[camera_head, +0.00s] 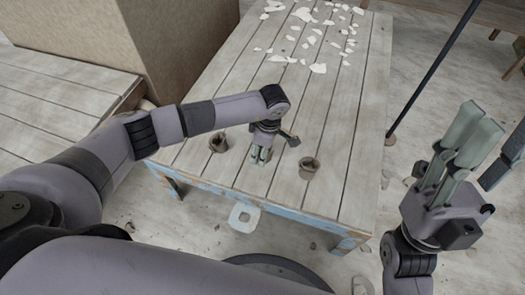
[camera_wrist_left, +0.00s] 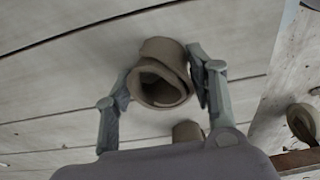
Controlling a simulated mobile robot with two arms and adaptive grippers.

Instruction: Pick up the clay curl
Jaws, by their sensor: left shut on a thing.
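My left gripper (camera_head: 259,158) points down at the near part of the table, between two brown curls. In the left wrist view its fingers (camera_wrist_left: 165,85) are shut on a brown clay curl (camera_wrist_left: 163,92), a rolled piece with a hollow opening, with one finger on each side. In the head view this held curl is hidden by the gripper. One brown curl (camera_head: 218,144) stands to the gripper's left and another (camera_head: 308,168) to its right, both apart from it. My right gripper (camera_head: 472,125) is raised off the table's right side, fingers up and empty; its opening is unclear.
The plank table (camera_head: 215,105) has many pale flakes (camera_head: 318,68) scattered at its far end. A large brown box (camera_head: 165,45) stands left; a dark pole (camera_head: 430,72) stands right.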

